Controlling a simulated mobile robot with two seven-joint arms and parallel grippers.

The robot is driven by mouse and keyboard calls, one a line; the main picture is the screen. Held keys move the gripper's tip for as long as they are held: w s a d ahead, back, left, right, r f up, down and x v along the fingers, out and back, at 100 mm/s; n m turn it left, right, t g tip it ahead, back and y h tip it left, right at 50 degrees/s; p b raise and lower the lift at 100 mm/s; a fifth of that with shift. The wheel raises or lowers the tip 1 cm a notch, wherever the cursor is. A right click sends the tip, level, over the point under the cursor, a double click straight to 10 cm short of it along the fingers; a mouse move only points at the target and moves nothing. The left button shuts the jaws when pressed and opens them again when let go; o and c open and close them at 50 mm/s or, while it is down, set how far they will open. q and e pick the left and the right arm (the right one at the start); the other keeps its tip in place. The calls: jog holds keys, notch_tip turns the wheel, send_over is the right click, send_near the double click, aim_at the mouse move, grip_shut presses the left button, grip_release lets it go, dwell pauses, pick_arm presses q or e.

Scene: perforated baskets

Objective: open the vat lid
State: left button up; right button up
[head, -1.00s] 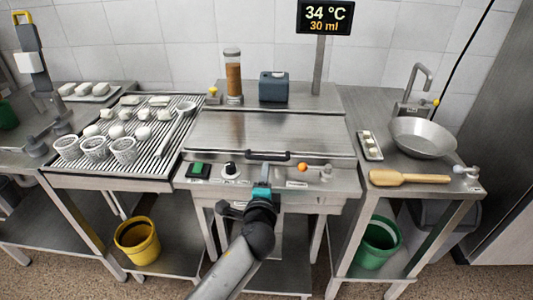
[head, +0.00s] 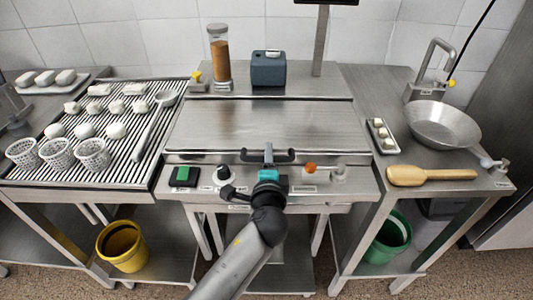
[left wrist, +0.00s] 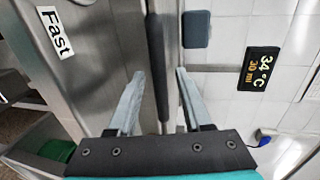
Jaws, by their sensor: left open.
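The vat lid (head: 265,125) is a flat brushed-steel plate, lying closed on the counter unit in the middle of the head view. Its dark bar handle (head: 287,156) runs along the front edge. The handle also shows as a long dark bar (left wrist: 157,65) in the left wrist view. My left gripper (head: 268,152), with a teal band, is at the middle of the handle. Its fingers are open in the left wrist view (left wrist: 157,78), one on each side of the bar. I cannot tell whether either finger touches it. My right gripper is not in view.
Below the handle are a green switch (head: 185,176), a black knob (head: 223,173) and an orange button (head: 310,168). Perforated baskets (head: 58,154) stand on the ribbed drainer at left. A steel bowl (head: 443,126) and wooden paddle (head: 430,176) are at right. A grey-blue box (head: 268,68) stands behind the lid.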

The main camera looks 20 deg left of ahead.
pick_arm(q)
grip_shut()
dwell(0.5)
dwell(1.0)
